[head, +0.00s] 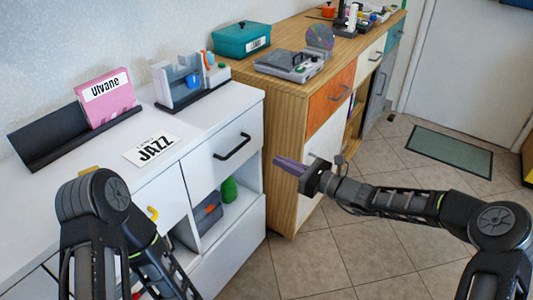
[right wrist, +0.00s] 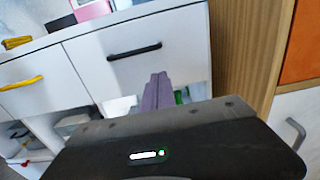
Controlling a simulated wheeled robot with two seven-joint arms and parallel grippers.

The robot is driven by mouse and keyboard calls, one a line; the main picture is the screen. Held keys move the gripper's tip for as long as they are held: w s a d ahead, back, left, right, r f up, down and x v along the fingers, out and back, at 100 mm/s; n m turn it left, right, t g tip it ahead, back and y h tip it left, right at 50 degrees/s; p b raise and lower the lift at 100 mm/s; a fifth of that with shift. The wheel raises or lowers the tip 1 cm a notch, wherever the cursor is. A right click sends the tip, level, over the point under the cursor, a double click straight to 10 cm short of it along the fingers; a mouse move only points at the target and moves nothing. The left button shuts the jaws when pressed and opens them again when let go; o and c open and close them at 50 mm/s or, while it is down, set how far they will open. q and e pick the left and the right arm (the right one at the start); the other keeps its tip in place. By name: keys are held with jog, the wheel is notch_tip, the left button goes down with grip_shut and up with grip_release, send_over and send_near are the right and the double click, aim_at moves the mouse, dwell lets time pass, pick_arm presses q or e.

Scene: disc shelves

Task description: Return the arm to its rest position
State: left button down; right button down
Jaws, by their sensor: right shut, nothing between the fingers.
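My right arm (head: 405,204) comes in from the right in the head view. Its gripper (head: 278,161) points left in front of the white cabinet, near the wooden cabinet's corner. The purple fingers are shut together and empty; they also show in the right wrist view (right wrist: 157,92), below a black drawer handle (right wrist: 134,51). My left arm (head: 95,210) shows at the lower left of the head view, folded. Its gripper is not in view.
The white cabinet (head: 215,125) holds a pink Ulvane box (head: 106,98), a JAZZ card (head: 151,149) and an organiser (head: 187,78). A disc player (head: 290,64) and teal box (head: 241,40) stand on the wooden cabinet (head: 285,110). Tiled floor (head: 375,250) is clear.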

jog(key=shift+v, duration=0.9)
